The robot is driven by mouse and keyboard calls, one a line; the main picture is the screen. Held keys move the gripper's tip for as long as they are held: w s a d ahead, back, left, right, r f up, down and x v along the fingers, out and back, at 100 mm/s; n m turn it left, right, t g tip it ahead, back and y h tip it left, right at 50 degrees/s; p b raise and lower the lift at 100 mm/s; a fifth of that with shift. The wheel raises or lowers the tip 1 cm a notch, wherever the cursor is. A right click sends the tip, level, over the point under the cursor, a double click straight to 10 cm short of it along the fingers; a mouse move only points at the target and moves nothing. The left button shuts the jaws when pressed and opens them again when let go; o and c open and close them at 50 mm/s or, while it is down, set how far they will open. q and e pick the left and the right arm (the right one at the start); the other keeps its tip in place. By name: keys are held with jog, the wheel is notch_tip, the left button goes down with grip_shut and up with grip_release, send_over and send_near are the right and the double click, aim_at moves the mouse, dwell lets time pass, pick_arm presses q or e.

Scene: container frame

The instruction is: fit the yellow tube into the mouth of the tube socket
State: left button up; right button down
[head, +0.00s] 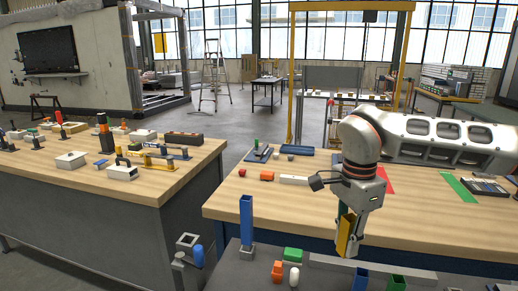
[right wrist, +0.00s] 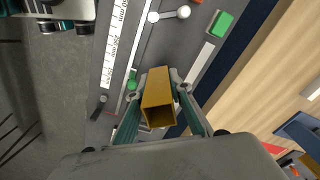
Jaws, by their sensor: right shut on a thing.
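The yellow tube (head: 344,239) is a square hollow tube, held in my right gripper (head: 350,230). In the right wrist view the tube (right wrist: 158,98) sits between the two fingers of my right gripper (right wrist: 158,112), its open square end facing the camera. The fingers are shut on it. A grey square piece with an open mouth (head: 187,241) stands left of the front tray in the head view and looks like the tube socket. The tube is well to its right and apart from it. Grey parts below that piece may belong to my left gripper, but its jaws cannot be made out.
A blue tube (head: 246,218) stands upright on the grey tray (head: 318,282), near an orange piece (head: 277,270), a green block (head: 293,255) and a white piece (head: 294,277). The wooden table (head: 285,215) lies behind. A ruler (right wrist: 116,45) shows in the right wrist view.

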pick_arm(q)
jog(key=shift+r, duration=0.1)
pick_arm(e)
jog(key=s+d+f+n, duration=0.4)
jog(key=s+n, duration=0.3)
jog(key=n, duration=0.7)
jog(key=shift+s+d+f, duration=0.25)
jog(key=shift+s+f, duration=0.1)
jog(key=shift+f, duration=0.15)
